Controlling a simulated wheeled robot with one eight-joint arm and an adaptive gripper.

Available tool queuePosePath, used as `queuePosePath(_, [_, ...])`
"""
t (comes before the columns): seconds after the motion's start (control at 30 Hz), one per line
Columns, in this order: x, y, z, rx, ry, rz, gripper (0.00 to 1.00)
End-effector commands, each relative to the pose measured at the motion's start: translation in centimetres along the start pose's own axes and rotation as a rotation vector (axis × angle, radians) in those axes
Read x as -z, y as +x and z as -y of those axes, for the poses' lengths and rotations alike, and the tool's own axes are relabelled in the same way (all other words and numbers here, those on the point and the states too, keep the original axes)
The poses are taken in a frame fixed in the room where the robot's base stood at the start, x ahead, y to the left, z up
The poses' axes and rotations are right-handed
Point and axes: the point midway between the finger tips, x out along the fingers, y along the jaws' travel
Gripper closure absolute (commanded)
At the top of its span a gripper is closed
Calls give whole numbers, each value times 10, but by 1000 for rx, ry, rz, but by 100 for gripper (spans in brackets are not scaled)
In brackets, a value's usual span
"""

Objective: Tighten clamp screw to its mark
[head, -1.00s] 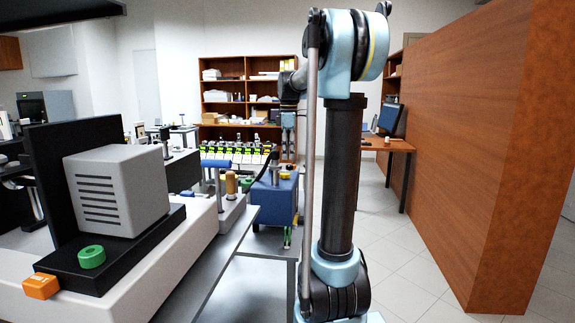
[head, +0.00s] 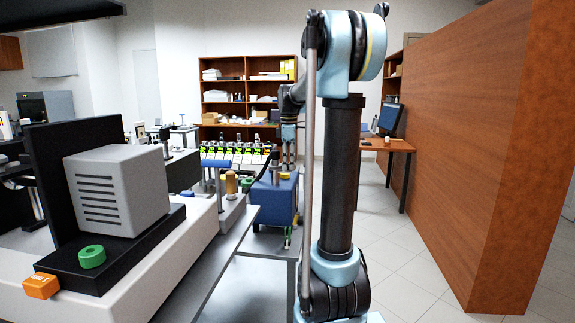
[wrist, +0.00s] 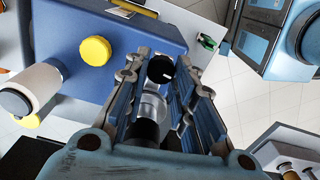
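In the wrist view, a black round knob with a small white mark (wrist: 160,68) shows between the fingers of my gripper (wrist: 163,72); it may be the clamp screw. A clear grey cylinder and a dark cylinder show nearer the palm, below the knob in the picture. The fingers stand apart, one on each side of the knob, with their blue inner faces in view. I cannot tell whether either finger touches it. A blue box (wrist: 65,25) with a yellow knob (wrist: 95,50) lies left of the fingers. In the head view, my gripper is small and partly hidden at the blue box (head: 275,200).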

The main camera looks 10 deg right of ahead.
Motion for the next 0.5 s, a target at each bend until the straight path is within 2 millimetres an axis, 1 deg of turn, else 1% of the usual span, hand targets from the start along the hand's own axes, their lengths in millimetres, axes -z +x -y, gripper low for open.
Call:
queuePosePath(0.17, [0,0,-2,-4,30,0,100])
queuePosePath(0.5, [0,-1,-4,-5,245,-1,100])
